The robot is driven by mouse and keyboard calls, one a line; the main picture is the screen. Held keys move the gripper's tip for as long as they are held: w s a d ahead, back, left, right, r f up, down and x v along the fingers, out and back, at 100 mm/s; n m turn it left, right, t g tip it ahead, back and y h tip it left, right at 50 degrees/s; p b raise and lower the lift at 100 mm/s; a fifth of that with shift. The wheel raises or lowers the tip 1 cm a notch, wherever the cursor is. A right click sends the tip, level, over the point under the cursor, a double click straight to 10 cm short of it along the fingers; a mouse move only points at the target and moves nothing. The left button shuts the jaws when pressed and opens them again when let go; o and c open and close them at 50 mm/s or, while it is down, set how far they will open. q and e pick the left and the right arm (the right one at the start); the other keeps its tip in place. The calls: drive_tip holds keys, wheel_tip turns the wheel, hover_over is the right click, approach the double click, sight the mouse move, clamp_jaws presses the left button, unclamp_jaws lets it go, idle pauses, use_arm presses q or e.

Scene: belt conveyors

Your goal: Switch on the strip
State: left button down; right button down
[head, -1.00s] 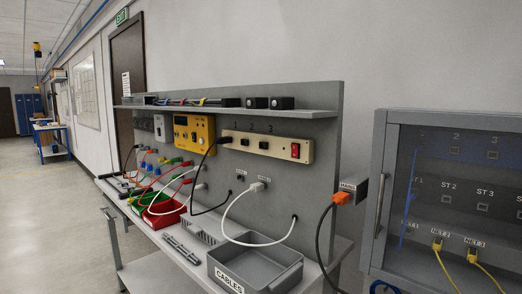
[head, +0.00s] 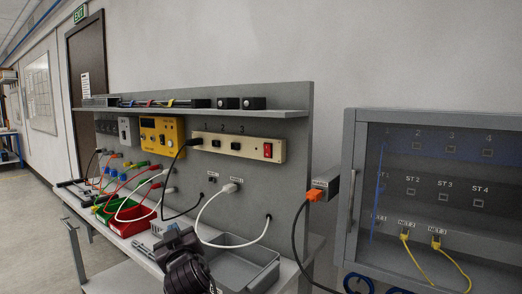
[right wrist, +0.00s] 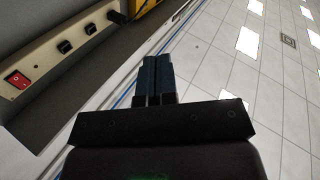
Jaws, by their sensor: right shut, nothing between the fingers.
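A beige power strip (head: 225,147) is fixed to the grey back panel of the bench. A red rocker switch (head: 267,150) sits at its right end, and a black plug is in its left end. The strip (right wrist: 50,63) and its red switch (right wrist: 18,80) also show at the upper left of the right wrist view. My right gripper (right wrist: 157,62) is shut and empty there, apart from the strip. In the head view my right arm (head: 186,262) rises at the bottom, below the strip and in front of the bench; its fingertips are hard to make out. My left gripper is not in view.
A grey cable bin (head: 262,258) and a red bin (head: 128,222) stand on the bench. A shelf (head: 190,112) juts out above the strip. White cables loop below it. An orange plug (head: 314,195) is at the panel's right edge, beside a glass-fronted cabinet (head: 349,130).

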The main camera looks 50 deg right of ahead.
drive_tip(key=w+d+r+m+g+h, duration=0.15)
drive_tip(key=d+r+m+h, duration=0.3)
drive_tip(key=r, duration=0.45)
drive_tip(key=s+d+r+m+g+h, duration=0.7)
drive_tip(key=m+g, duration=0.5)
drive_tip(key=g, duration=0.3)
drive_tip(key=shift+s+d, duration=0.3)
drive_tip(key=shift+s, duration=0.25)
drive_tip(key=shift+r, duration=0.1)
